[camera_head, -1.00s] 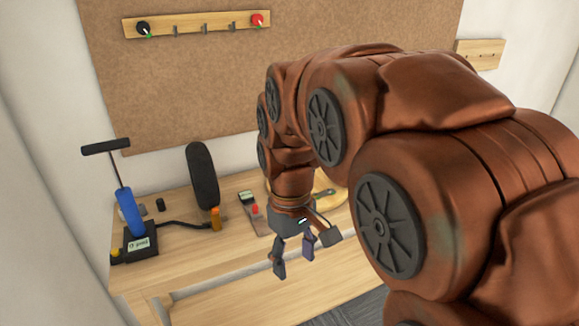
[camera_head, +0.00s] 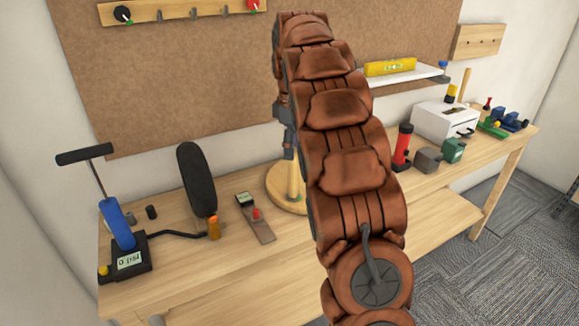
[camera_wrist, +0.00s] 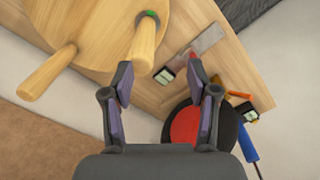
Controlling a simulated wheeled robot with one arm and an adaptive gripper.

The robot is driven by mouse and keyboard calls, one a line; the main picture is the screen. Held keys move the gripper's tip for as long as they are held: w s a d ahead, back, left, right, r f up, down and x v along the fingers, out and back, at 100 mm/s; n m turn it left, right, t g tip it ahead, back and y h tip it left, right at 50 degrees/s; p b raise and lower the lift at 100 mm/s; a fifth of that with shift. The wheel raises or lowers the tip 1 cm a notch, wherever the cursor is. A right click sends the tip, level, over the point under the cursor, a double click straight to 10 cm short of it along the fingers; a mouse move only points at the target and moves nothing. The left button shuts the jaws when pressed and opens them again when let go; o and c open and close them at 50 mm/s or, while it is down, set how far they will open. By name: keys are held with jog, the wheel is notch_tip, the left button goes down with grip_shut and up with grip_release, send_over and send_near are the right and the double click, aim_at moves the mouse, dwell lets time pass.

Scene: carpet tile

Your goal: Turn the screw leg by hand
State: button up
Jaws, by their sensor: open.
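A round wooden piece with upright legs stands on the bench, its disc (camera_head: 276,188) partly hidden by my arm in the head view. One wooden leg (camera_head: 293,180) shows there below my gripper (camera_head: 289,138), which is largely hidden by the arm. In the wrist view the disc (camera_wrist: 90,25) carries two visible legs. The leg with a green ring at its base (camera_wrist: 145,42) has its free end by the fingertips, nearer the left finger. The other leg (camera_wrist: 47,73) is plain and farther left. My gripper (camera_wrist: 160,78) is open with nothing between its fingers.
A red-and-black torch (camera_head: 403,148) and white box (camera_head: 446,120) stand right. A shelf holds a yellow level (camera_head: 390,67).

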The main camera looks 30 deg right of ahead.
aim_at(294, 169)
jog(key=shift+w+d+f+n+b, duration=0.3)
jog(key=shift+w+d+f+b, duration=0.25)
jog(key=shift+w+d, duration=0.35)
jog(key=shift+w+a+f, duration=0.1)
jog(key=shift+f, duration=0.2)
jog(key=shift+s+f, duration=0.25)
jog(key=shift+f, duration=0.95)
jog(key=shift+w+f+p, duration=0.1)
jog(key=shift+f+p, duration=0.6)
jog(key=shift+f, duration=1.9)
jog(key=shift+c, duration=0.3)
grip_shut()
